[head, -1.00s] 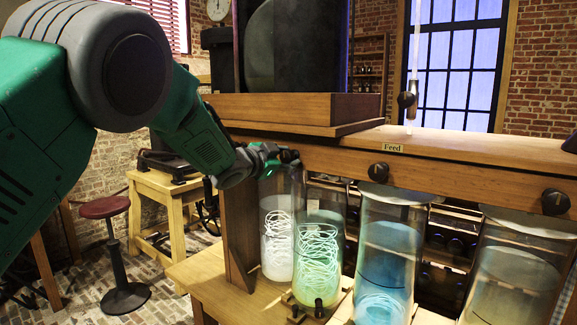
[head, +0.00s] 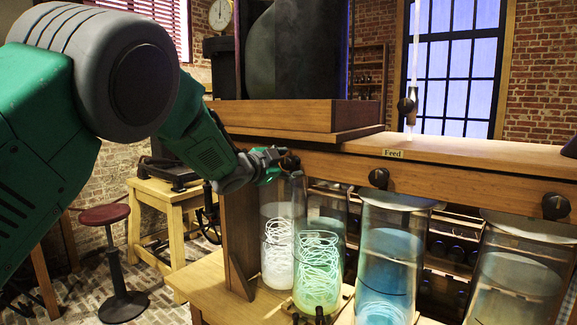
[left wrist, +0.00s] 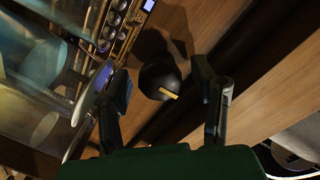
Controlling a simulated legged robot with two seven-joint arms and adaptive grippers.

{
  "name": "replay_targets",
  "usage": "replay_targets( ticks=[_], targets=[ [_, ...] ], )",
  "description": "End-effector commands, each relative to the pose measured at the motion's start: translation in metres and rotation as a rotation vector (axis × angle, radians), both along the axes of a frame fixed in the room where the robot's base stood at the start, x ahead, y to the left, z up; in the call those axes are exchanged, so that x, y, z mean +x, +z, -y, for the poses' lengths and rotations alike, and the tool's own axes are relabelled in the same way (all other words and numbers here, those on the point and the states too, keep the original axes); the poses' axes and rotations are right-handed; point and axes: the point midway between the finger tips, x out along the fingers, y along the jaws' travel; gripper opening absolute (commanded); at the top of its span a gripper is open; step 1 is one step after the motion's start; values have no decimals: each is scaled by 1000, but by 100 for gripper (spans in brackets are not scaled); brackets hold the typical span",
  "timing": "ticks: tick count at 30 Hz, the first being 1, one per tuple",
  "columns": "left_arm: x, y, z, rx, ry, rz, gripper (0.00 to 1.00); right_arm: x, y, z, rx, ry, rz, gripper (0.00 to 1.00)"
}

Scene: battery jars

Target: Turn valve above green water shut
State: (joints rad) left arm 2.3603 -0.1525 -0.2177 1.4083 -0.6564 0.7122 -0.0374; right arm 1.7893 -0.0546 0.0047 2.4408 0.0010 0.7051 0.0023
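Dark round valves sit along the front of the wooden beam. The leftmost valve (head: 290,162) is by the tip of my left gripper (head: 272,166). In the left wrist view, a black round knob with a yellow mark (left wrist: 160,78) shows between the spread fingers of my left gripper (left wrist: 163,100); neither finger clearly touches it. The glass jar with green water (head: 318,285) and pale coiled strands stands on the lower shelf, below and right of the leftmost valve. My right gripper is not in view.
A middle valve (head: 378,178) and a right valve (head: 555,206) sit farther along the beam (head: 460,190). Below stand a jar of white strands (head: 278,262), a tall blue jar (head: 385,270) and a pale jar (head: 515,285). A red stool (head: 104,215) stands on the left.

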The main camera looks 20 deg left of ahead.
Motion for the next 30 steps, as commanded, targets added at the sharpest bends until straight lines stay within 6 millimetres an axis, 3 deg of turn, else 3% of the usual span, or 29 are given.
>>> replay_targets(
  ticks=[7, 11, 24, 30],
  targets=[
    [0, -1, -1, -1, 2, -2, 52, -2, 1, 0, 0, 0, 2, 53],
    [-10, 0, -5, -2, 2, -3, 52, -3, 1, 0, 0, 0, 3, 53],
    [-89, 9, -33, -1, 2, -1, 52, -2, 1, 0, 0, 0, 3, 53],
    [-108, 10, -40, 0, 2, -2, 52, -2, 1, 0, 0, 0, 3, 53]
  ],
)
